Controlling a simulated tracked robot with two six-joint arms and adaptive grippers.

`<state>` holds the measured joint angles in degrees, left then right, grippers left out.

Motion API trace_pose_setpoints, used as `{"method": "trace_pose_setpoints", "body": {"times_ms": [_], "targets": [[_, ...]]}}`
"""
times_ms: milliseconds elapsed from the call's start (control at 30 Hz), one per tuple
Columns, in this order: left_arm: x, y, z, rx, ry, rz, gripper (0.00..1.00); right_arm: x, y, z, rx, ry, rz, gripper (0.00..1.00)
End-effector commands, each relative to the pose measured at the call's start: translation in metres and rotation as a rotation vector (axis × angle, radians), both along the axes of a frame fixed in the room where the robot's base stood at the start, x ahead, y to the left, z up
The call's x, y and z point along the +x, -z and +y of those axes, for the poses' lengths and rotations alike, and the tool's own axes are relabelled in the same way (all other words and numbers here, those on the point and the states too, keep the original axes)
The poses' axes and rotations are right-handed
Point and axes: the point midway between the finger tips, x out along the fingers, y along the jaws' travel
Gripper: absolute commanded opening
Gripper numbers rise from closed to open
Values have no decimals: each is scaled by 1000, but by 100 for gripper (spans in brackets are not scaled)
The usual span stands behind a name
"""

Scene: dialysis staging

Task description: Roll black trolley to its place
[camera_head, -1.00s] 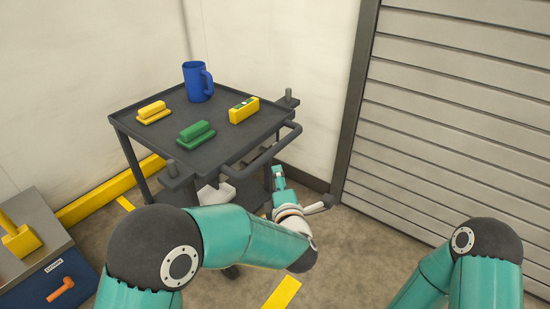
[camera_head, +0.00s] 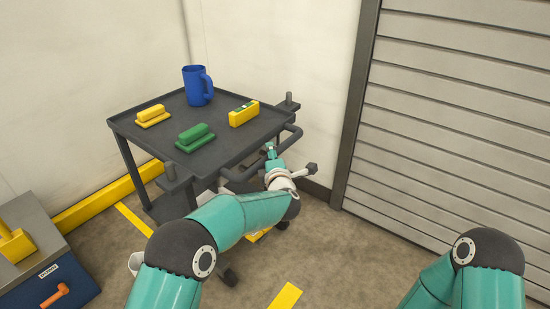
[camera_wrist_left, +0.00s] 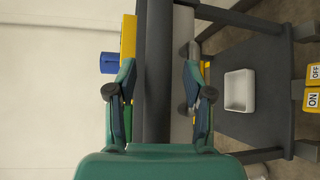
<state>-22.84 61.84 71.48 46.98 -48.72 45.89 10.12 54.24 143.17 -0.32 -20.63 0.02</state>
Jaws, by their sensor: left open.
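The black trolley (camera_head: 222,122) stands near the wall corner, with a push handle (camera_head: 262,160) along its near right side. Its top carries a blue mug (camera_head: 197,86), a yellow block piece (camera_head: 153,116), a green block piece (camera_head: 195,137) and a yellow level-like piece (camera_head: 244,114). My left gripper (camera_head: 270,150) is at the handle. In the left wrist view its open fingers (camera_wrist_left: 160,92) stand on either side of the dark handle bar (camera_wrist_left: 157,60), with gaps visible. My right gripper is out of view; only its arm shows at lower right.
A blue cabinet with a grey top (camera_head: 28,252) stands at lower left. A yellow rail (camera_head: 95,199) runs along the wall, and yellow strips (camera_head: 284,298) mark the floor. A slatted shutter (camera_head: 460,110) is at right. A white bin (camera_wrist_left: 240,90) sits on the trolley's lower shelf.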

Motion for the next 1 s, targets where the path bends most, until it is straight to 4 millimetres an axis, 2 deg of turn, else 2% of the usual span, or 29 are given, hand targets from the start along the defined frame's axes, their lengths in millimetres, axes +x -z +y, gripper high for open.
{"method": "trace_pose_setpoints", "body": {"times_ms": [233, 533, 733, 767, 1000], "targets": [[0, 0, 0, 0, 0, 0, 50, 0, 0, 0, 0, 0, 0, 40], [0, 0, -1, 0, 1, 1, 0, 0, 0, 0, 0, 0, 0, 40], [0, 1, -1, 0, 3, 3, 0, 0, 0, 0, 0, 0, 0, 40], [0, 2, -15, -1, 5, 1, 0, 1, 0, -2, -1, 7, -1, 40], [4, 2, 3, 1, 5, 4, 0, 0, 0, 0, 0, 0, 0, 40]]}}
